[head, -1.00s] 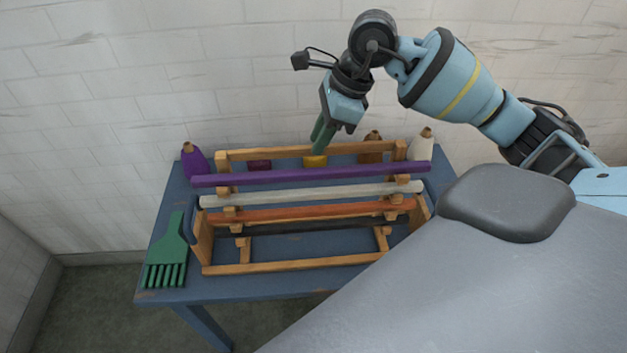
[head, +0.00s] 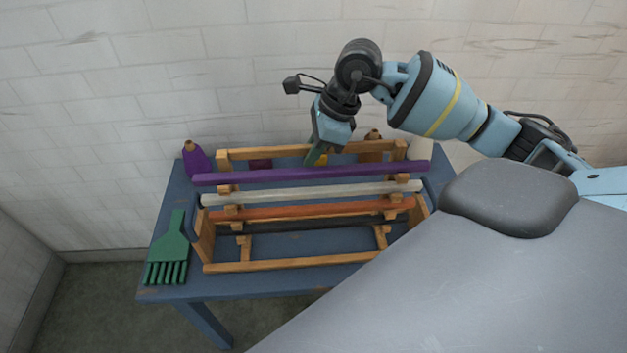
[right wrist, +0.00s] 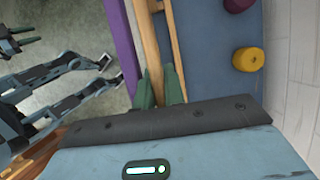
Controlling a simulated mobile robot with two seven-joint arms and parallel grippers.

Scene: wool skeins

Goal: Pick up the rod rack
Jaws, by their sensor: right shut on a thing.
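The wooden rod rack (head: 290,266) stands on the blue table and carries purple (head: 310,175), white (head: 310,194), orange (head: 310,213) and black (head: 315,227) rods. My right gripper (head: 317,160) is at the rack's rear top rail, its fingertips partly hidden behind the purple rod. In the right wrist view, its green fingers (right wrist: 160,86) are shut on the rack's wooden rail (right wrist: 149,42), one finger on each side. The purple rod (right wrist: 122,45) runs alongside. The left gripper is absent from the head view; dark greenish prongs (right wrist: 25,38) at the right wrist view's left edge may be it, but its jaw state is unclear.
A green comb-like tool (head: 168,250) lies on the table (head: 155,290) left of the rack. Skeins stand behind the rack: purple (head: 197,160), dark red (head: 260,164), yellow (right wrist: 247,60), brown (head: 373,148) and white (head: 422,150). A pale brick wall (head: 120,130) is close behind.

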